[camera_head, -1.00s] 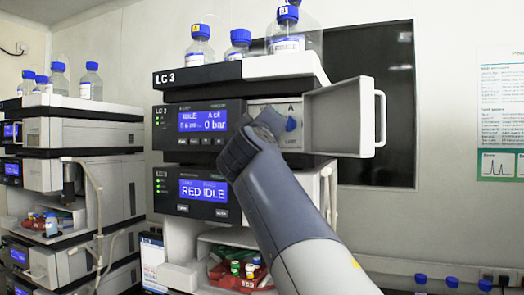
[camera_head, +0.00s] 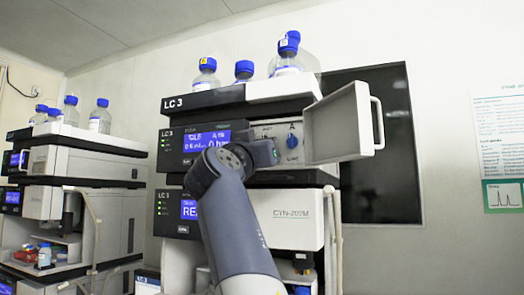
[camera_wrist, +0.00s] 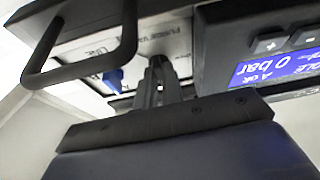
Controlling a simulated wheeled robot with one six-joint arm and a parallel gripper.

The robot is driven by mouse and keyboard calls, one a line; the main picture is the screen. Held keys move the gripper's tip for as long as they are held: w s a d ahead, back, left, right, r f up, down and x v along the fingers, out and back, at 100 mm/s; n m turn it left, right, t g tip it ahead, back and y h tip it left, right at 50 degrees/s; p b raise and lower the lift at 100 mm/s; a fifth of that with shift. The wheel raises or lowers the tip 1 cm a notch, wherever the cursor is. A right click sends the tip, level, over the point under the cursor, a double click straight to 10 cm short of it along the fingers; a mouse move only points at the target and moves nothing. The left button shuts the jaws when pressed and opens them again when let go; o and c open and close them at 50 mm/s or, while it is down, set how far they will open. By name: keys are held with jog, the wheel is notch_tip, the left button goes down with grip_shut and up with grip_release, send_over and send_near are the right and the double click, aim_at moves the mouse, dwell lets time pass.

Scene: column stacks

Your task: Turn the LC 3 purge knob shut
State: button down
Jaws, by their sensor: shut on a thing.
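The LC 3 stack (camera_head: 172,104) has a pump bay with its white door (camera_head: 338,126) swung open to the right. On the pale panel inside, a blue knob (camera_head: 292,141) sits under a letter A; it also shows in the wrist view (camera_wrist: 113,80), beside my fingers and apart from them. My gripper (camera_head: 270,152) reaches the panel left of the blue knob. In the wrist view its fingers (camera_wrist: 158,70) are shut on a dark knob at the panel, which I take as the purge knob. The fingers mostly hide it, so its angle cannot be read.
The open door's handle (camera_head: 377,123) juts out right of my arm; it looms close in the wrist view (camera_wrist: 80,50). The blue pump display (camera_head: 208,141) is left of the panel. Blue-capped bottles (camera_head: 287,55) stand on top. Another stack (camera_head: 80,160) stands at left.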

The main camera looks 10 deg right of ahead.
jog(key=shift+m, duration=0.6)
jog(key=c, duration=1.5)
grip_release()
jog(key=shift+c, duration=0.2)
jog(key=b+v, duration=0.5)
jog(key=v, duration=0.5)
jog(key=shift+s+a+f, duration=0.15)
jog(key=shift+s+a, duration=0.05)
jog(key=shift+a, duration=0.15)
